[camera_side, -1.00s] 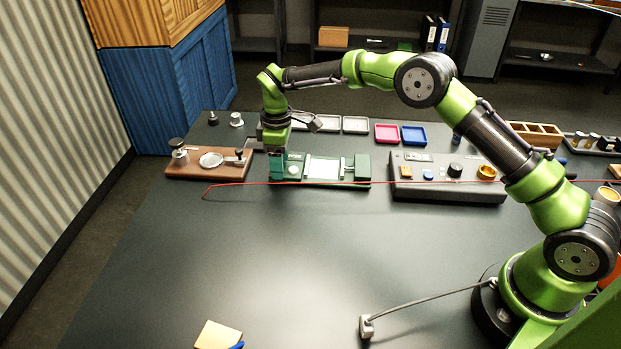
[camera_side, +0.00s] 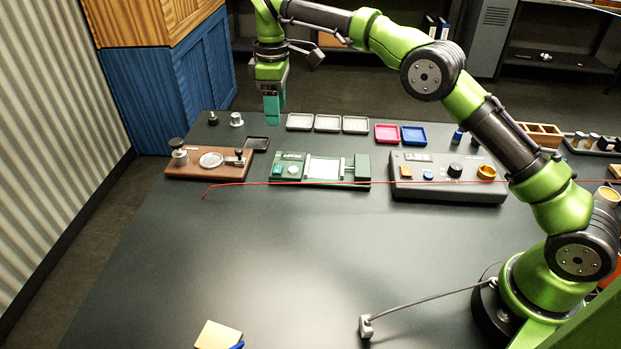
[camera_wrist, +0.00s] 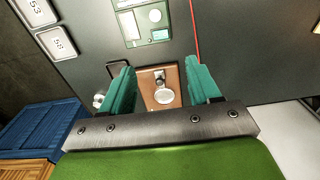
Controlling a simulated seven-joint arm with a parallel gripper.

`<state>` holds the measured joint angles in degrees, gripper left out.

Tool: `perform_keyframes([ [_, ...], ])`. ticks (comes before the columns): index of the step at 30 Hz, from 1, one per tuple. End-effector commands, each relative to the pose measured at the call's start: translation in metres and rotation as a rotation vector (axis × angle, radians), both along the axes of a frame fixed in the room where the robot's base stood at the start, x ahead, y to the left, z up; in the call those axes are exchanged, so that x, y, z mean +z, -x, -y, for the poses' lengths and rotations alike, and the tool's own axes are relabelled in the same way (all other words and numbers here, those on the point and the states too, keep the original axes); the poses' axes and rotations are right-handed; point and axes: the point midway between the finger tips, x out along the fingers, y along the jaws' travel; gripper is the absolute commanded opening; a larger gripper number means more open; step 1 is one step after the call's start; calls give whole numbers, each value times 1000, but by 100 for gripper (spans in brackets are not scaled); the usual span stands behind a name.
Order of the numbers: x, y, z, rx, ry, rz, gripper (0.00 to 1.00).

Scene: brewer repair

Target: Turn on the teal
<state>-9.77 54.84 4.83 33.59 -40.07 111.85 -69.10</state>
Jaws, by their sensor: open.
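The green device (camera_side: 343,184) lies on the table, left of centre in the side view. A small teal button (camera_side: 278,170) is at its left end, beside a round pale knob (camera_side: 292,170) and below a label. A pale panel (camera_side: 323,168) fills its middle. My gripper (camera_side: 272,112) is raised above and behind the device's left end, clear of it, with teal fingers pointing down. In the wrist view, my gripper (camera_wrist: 162,85) is open and empty, and part of the green device (camera_wrist: 131,27) with the teal button (camera_wrist: 160,34) shows beyond the fingers.
A brown board (camera_side: 182,164) with metal parts lies left of the device; a grey control box (camera_side: 445,193) stands right. Grey, pink (camera_side: 387,134) and blue (camera_side: 413,135) trays line the back. A red wire (camera_side: 240,184) crosses in front.

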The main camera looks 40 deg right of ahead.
Motion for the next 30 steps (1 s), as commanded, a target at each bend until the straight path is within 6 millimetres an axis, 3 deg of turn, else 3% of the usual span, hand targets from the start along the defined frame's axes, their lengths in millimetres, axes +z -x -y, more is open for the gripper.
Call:
perform_keyframes([
  [7,18,0,0,-1,1,-2,62],
  [22,20,-2,1,-40,6,10,62],
  [26,-5,-4,2,-128,18,6,62],
  [30,-3,9,6,-240,7,23,62],
])
